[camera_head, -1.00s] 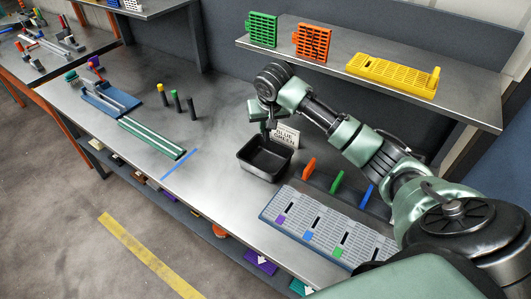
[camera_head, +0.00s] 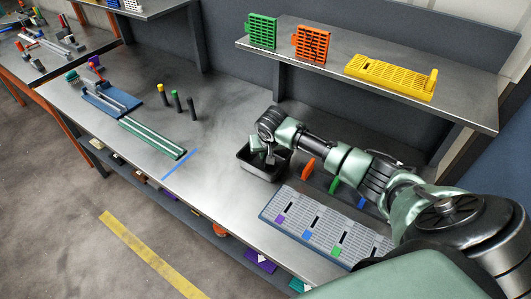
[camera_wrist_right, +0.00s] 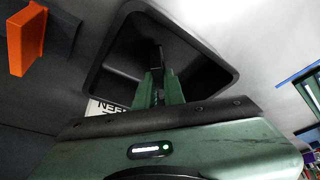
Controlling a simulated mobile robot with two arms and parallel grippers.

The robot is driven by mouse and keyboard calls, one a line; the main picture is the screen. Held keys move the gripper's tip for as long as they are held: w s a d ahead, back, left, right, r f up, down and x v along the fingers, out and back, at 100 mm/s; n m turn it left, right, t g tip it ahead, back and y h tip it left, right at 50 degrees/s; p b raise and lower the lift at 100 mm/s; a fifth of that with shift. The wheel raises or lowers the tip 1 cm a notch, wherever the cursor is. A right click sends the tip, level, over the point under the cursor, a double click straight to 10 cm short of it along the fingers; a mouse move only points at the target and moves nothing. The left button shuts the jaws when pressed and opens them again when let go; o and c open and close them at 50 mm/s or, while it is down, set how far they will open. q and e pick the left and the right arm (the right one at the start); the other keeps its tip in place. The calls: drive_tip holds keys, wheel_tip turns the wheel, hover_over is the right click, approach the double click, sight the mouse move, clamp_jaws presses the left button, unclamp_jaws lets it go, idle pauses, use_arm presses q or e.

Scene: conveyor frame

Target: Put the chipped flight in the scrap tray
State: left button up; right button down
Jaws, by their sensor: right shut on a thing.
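The black tray (camera_head: 247,166) stands open on the bench; in the wrist view (camera_wrist_right: 215,45) its rim surrounds the fingertips. My right gripper (camera_head: 268,158) points down into the tray's opening. In the wrist view my right gripper (camera_wrist_right: 160,85) is shut on a small dark piece (camera_wrist_right: 157,54); whether it touches the tray floor I cannot tell. An orange flight (camera_head: 308,168), a green flight (camera_head: 335,184) and a partly hidden blue flight (camera_head: 362,201) stand right of the tray. No chip is clear on any. My left gripper is not in view.
A grey slotted panel (camera_head: 290,208) with coloured tabs lies in front of the flights. A shelf (camera_head: 335,72) with green, orange and yellow parts overhangs the back. A white lettered card (camera_wrist_right: 103,107) is beside the tray.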

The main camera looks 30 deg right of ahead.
drive_tip(key=shift+f, duration=0.2)
drive_tip(key=c, duration=1.5)
unclamp_jaws()
drive_tip(key=shift+r, duration=0.1)
drive_tip(key=shift+r, duration=0.25)
drive_tip(key=v, duration=1.2)
drive_tip(key=shift+b, duration=0.35)
drive_tip(key=shift+f, duration=0.1)
